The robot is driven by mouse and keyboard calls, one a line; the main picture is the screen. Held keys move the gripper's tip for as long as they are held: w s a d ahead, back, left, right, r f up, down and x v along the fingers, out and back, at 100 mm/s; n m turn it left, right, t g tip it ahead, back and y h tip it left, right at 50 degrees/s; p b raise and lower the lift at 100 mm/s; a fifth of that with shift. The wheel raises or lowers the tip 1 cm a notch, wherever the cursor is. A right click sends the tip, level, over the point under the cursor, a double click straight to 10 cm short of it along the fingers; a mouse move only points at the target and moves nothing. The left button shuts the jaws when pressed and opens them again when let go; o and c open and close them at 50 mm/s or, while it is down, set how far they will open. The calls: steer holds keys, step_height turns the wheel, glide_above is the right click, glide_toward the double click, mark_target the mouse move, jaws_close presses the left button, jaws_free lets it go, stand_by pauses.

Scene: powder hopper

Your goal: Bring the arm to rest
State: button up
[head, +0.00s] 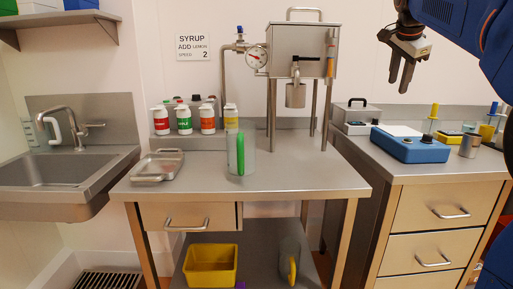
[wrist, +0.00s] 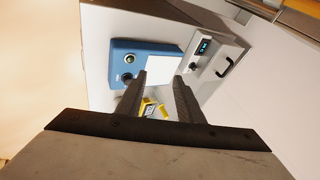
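My gripper (head: 401,77) hangs from the blue arm at the upper right in the head view, in the air above the right-hand counter, fingers pointing down. In the wrist view my gripper (wrist: 160,84) has its two dark fingers apart with nothing between them. It touches nothing. Below it a blue device (head: 409,145) with dark knobs stands on the counter; it also shows in the wrist view (wrist: 124,62).
The steel hopper (head: 303,50) stands on the middle table (head: 330,178) left of my gripper. A jug (head: 241,154), a steel tray (head: 158,166) and several bottles stand there. A grey box device (head: 356,117) and a steel cup (head: 470,146) are on the right counter.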

steer(key=s+a+f+n+y, duration=0.1)
steer(key=s+a+f+n, duration=0.3)
steer(key=s+f, duration=0.9)
steer(key=s+a+f+n+y, duration=0.1)
steer(key=s+a+f+n, duration=0.4)
steer(key=s+f, duration=0.8)
steer(key=s+a+f+n+g+y, duration=0.1)
steer(key=s+a+f+n, duration=0.4)
steer(key=s+f, duration=0.7)
step_height(320, 180, down, 4)
steer(key=shift+s+r+n, duration=0.25)
steer(key=shift+s+n, duration=0.15)
steer(key=shift+n, duration=0.8)
